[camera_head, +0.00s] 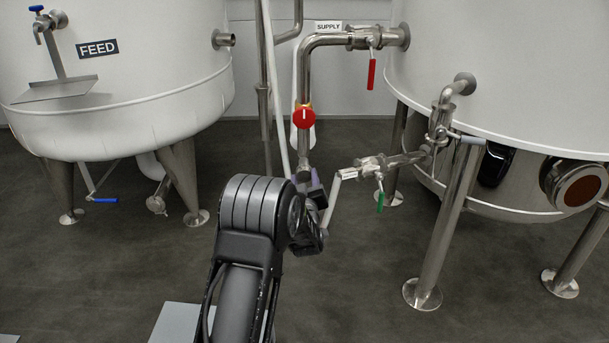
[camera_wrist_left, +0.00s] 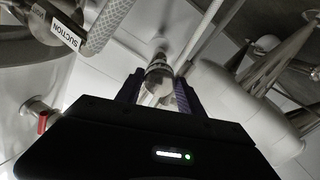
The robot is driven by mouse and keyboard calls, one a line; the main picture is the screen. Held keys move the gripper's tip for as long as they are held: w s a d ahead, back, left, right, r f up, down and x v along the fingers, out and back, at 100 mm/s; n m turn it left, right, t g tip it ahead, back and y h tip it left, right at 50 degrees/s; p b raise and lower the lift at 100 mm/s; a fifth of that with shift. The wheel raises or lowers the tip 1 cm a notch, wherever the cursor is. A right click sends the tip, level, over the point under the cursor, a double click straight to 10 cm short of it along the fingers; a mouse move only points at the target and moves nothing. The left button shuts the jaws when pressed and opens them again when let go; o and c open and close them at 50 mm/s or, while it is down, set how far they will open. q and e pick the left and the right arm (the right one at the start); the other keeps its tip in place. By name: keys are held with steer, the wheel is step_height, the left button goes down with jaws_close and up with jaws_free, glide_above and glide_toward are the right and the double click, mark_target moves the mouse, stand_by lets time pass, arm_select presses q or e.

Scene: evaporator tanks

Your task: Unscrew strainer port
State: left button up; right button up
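The strainer port seems to be the metal fitting low on the vertical SUPPLY pipe (camera_head: 303,145); in the head view my left arm and gripper hide its lower part. In the left wrist view, a cylindrical metal fitting (camera_wrist_left: 159,78) lies between the two purple-tinted fingers. My left gripper (camera_head: 306,183) is at the pipe's lower end, with one finger on each side. It also shows in the left wrist view (camera_wrist_left: 160,88). Whether the fingers touch the fitting is unclear. My right gripper is not in view.
A red round knob (camera_head: 304,118) sits on the pipe above my gripper. A red-handled valve (camera_head: 371,73) hangs at upper right, and a green-handled valve (camera_head: 380,200) is close right of my gripper. The FEED tank (camera_head: 140,75) stands left, another tank (camera_head: 500,70) right.

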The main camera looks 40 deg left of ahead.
arm_select(q)
steer(key=shift+o, duration=0.3)
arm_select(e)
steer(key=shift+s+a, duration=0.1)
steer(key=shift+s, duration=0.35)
arm_select(q)
steer(key=m+p, duration=0.1)
steer(key=m, duration=0.2)
steer(key=shift+r+p, duration=0.2)
steer(key=shift+p, duration=0.15)
steer(key=shift+m, duration=0.8)
steer(key=shift+f+m, duration=0.15)
steer(key=shift+m, duration=0.25)
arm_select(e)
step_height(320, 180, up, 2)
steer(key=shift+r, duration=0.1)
arm_select(q)
steer(key=m+p, duration=0.2)
steer(key=m, duration=0.1)
steer(key=shift+m+p, duration=0.3)
steer(key=shift+m, duration=0.7)
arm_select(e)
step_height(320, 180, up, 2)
